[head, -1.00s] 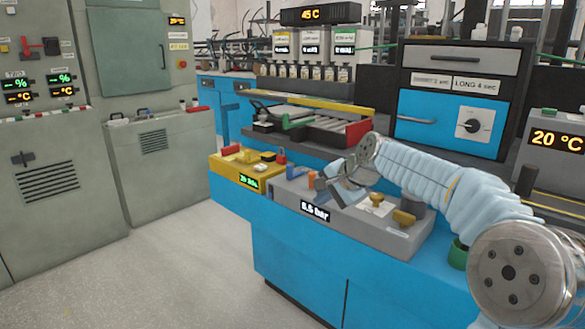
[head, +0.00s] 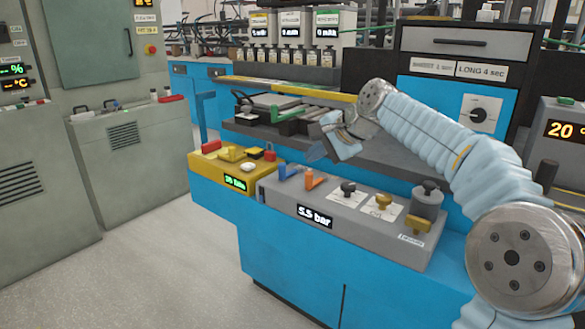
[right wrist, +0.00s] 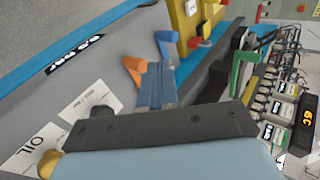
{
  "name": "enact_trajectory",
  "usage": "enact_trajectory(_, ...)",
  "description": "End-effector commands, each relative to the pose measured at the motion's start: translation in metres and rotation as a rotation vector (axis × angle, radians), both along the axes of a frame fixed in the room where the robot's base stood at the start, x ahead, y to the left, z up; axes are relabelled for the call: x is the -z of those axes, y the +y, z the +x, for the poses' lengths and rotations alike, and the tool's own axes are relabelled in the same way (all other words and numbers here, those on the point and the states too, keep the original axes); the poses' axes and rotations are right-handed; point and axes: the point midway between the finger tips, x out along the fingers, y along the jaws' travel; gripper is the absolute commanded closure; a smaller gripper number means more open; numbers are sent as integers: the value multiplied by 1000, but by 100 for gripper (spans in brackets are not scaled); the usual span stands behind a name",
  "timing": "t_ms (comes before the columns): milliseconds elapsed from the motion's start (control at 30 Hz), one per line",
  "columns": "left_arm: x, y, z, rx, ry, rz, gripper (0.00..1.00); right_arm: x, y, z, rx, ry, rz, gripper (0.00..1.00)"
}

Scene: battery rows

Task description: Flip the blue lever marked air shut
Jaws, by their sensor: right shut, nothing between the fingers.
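The blue lever (head: 288,172) stands at the left end of the grey panel box (head: 345,222), beside an orange lever (head: 315,179). In the right wrist view the blue lever (right wrist: 167,44) shows just beyond the orange lever (right wrist: 132,70). The "air" marking is not readable. My right gripper (head: 316,153) is shut and empty, above and a little behind the two levers in the head view. In the right wrist view its fingers (right wrist: 156,86) lie close to both levers; I cannot tell whether they touch. My left gripper is not in view.
A display (head: 314,216) reads 5.5 bar. To the right stand a black knob (head: 348,188), a brass knob (head: 382,202) and a grey cylinder (head: 427,203). A yellow box (head: 225,172) with a red part adjoins on the left. The floor in front is clear.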

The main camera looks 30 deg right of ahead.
Motion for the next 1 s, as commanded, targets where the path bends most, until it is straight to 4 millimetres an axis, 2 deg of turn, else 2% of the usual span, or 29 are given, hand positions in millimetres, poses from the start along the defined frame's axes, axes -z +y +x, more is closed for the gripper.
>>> enact_trajectory(167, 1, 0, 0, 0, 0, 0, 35, 10, 3, 10, -1, 3, -1, 100)
enact_trajectory(600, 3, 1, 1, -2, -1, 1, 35, 59, 15, 63, 0, 3, -1, 100)
enact_trajectory(767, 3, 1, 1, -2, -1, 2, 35, 66, 16, 71, 1, 0, 0, 100)
enact_trajectory(1000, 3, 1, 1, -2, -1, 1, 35, 67, 17, 72, 1, 0, 0, 100)
